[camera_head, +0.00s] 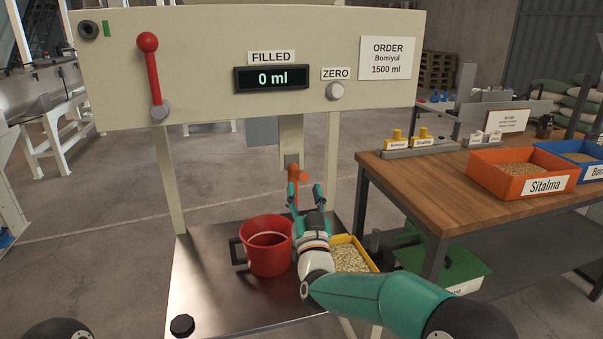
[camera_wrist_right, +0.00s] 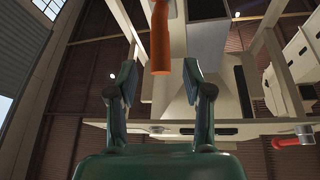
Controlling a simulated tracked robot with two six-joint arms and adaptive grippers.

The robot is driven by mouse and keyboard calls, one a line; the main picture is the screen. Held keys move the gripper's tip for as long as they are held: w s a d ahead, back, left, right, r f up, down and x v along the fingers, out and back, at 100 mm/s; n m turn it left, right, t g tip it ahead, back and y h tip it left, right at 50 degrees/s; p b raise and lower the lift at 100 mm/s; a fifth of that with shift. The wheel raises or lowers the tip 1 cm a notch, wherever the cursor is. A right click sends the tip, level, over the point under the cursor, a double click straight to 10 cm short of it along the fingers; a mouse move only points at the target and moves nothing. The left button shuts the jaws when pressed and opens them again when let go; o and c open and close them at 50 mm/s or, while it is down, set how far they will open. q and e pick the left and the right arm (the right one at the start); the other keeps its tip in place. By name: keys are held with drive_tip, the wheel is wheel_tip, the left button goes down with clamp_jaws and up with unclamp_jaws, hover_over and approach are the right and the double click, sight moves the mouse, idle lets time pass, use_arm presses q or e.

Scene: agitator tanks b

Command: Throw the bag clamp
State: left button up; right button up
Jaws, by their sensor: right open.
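An orange handle (camera_head: 298,174) sticks out below the filler's spout, under the cream panel; I cannot tell for sure whether it is the bag clamp. It also shows in the right wrist view (camera_wrist_right: 161,45) as a rounded orange bar hanging beyond the fingertips. My right gripper (camera_head: 306,192) points up at it from below, open and empty. In the right wrist view its two fingers (camera_wrist_right: 160,88) stand apart, with the orange bar above the gap, and no grip on it shows. A red lever with a ball knob (camera_head: 152,75) stands upright on the panel's left. My left gripper is not in view.
A red bucket (camera_head: 265,258) stands on the metal plate (camera_head: 205,285), left of my right gripper. A yellow bin of pale pieces (camera_head: 352,257) is behind my wrist. The wooden table (camera_head: 430,190) with an orange bin (camera_head: 500,183) is at right. The display reads 0 ml.

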sight(302, 176)
drive_tip(key=shift+p+x, duration=0.5)
drive_tip(key=shift+x, duration=2.25)
drive_tip(key=shift+c, duration=0.2)
clamp_jaws()
